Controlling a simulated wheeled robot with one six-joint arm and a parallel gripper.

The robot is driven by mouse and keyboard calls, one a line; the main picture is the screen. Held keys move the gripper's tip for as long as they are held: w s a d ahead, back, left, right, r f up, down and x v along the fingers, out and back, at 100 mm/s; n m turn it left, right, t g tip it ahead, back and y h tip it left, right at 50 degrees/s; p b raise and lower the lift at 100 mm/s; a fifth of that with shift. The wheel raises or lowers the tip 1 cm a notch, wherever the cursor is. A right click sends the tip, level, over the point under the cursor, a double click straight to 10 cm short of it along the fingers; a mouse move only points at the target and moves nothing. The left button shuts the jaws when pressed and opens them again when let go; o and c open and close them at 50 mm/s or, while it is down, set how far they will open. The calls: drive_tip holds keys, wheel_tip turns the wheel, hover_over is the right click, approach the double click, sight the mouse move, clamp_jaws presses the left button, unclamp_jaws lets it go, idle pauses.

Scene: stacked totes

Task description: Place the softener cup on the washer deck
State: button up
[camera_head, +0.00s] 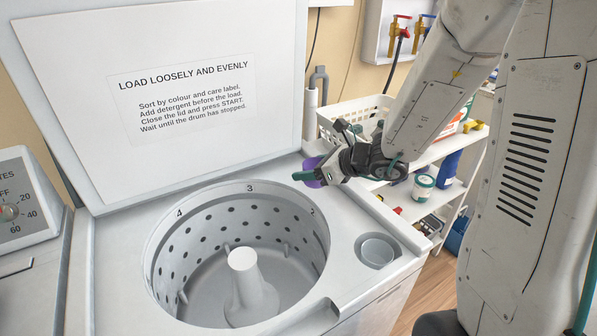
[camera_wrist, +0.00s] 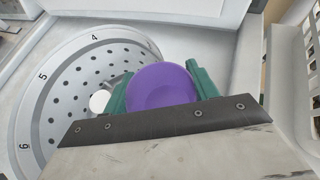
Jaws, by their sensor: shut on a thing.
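The softener cup is purple and round. In the head view the cup (camera_head: 313,183) is partly hidden by my gripper (camera_head: 311,175); in the wrist view the cup (camera_wrist: 162,85) shows its round face between the green fingers of my gripper (camera_wrist: 157,86). My gripper is shut on the cup. The white washer deck (camera_head: 345,222) surrounds the open drum. The cup appears over the back right part of the deck, behind the drum's right rim. I cannot tell whether it touches the deck.
The open drum (camera_head: 205,270) has a central agitator (camera_head: 245,285). A round grey well (camera_head: 377,250) sits in the deck at the front right. The raised lid (camera_head: 175,85) stands behind. A white basket (camera_head: 350,112) and shelf lie beyond the deck's right side.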

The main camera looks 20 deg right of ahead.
sight(312, 184)
drive_tip(key=s, duration=0.2)
drive_tip(key=s+n+y, duration=0.1)
drive_tip(key=shift+s+a+g, duration=0.15)
drive_tip(key=shift+a+g, duration=0.2)
drive_tip(key=shift+g, duration=0.05)
drive_tip(key=shift+f+g, duration=0.1)
drive_tip(key=shift+g, duration=0.2)
drive_tip(key=w, duration=0.5)
drive_tip(key=w+f, duration=0.1)
drive_tip(key=w, duration=0.9)
drive_tip(key=shift+w+d+f, duration=0.1)
drive_tip(key=shift+d+f, duration=0.15)
drive_tip(key=shift+d, duration=0.15)
drive_tip(key=shift+f, duration=1.7)
drive_tip(key=shift+f, duration=0.15)
drive_tip(key=o, duration=0.7)
drive_tip(key=shift+c, duration=0.2)
